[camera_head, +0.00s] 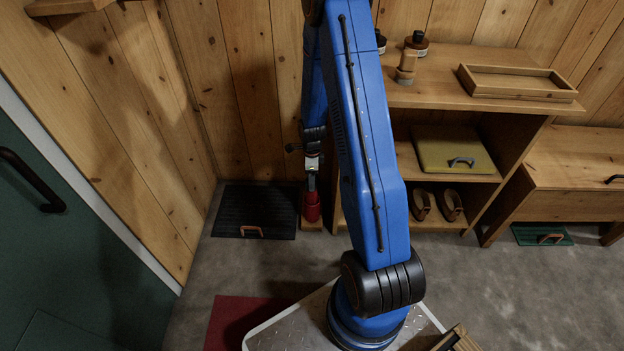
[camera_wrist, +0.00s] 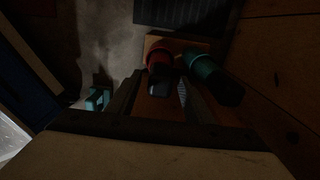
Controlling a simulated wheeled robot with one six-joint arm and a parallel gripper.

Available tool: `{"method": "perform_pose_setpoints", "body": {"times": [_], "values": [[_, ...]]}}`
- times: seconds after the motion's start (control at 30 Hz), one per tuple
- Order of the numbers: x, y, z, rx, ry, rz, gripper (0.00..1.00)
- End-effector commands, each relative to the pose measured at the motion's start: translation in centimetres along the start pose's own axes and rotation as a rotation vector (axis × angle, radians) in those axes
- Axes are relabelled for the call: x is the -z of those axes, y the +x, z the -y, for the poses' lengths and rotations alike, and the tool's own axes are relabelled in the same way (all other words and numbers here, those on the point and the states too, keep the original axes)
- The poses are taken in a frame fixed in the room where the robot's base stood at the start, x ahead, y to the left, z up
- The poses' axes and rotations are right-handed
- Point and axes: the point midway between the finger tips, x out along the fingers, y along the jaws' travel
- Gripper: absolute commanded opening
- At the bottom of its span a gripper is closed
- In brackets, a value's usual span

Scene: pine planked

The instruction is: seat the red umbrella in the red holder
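The red holder (camera_head: 312,214) stands at the foot of the shelf's left end, and it also shows in the wrist view (camera_wrist: 158,60). Red shows at its mouth, but I cannot tell umbrella from holder there. A small grey piece (camera_wrist: 158,91), perhaps the umbrella's handle, lies just below the red in the wrist view. My gripper (camera_wrist: 140,97) is above the holder, its two fingers apart on either side of this piece, which lies nearer the right finger. In the head view my gripper (camera_head: 312,170) points down over the holder. The image is dark there.
A green holder or umbrella (camera_wrist: 212,78) is close to the right of the red one in the wrist view. The wooden shelf (camera_head: 445,95) stands right of my gripper. A black mat (camera_head: 254,208) lies left of the holder. Open floor lies in front.

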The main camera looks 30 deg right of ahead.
Motion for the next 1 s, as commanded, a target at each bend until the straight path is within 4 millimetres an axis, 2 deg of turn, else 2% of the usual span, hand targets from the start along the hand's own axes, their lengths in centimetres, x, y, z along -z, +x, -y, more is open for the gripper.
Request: {"method": "perform_pose_setpoints", "body": {"times": [0.27, 0.8, 1.0], "values": [[0.0, -1.0, 0.0, 0.001, 0.0, 0.0, 0.47], [0.0, -9.2, 0.1, 0.003, 0.0, 0.001, 0.47], [0.0, -11.4, 0.1, 0.002, 0.0, 0.001, 0.47]]}}
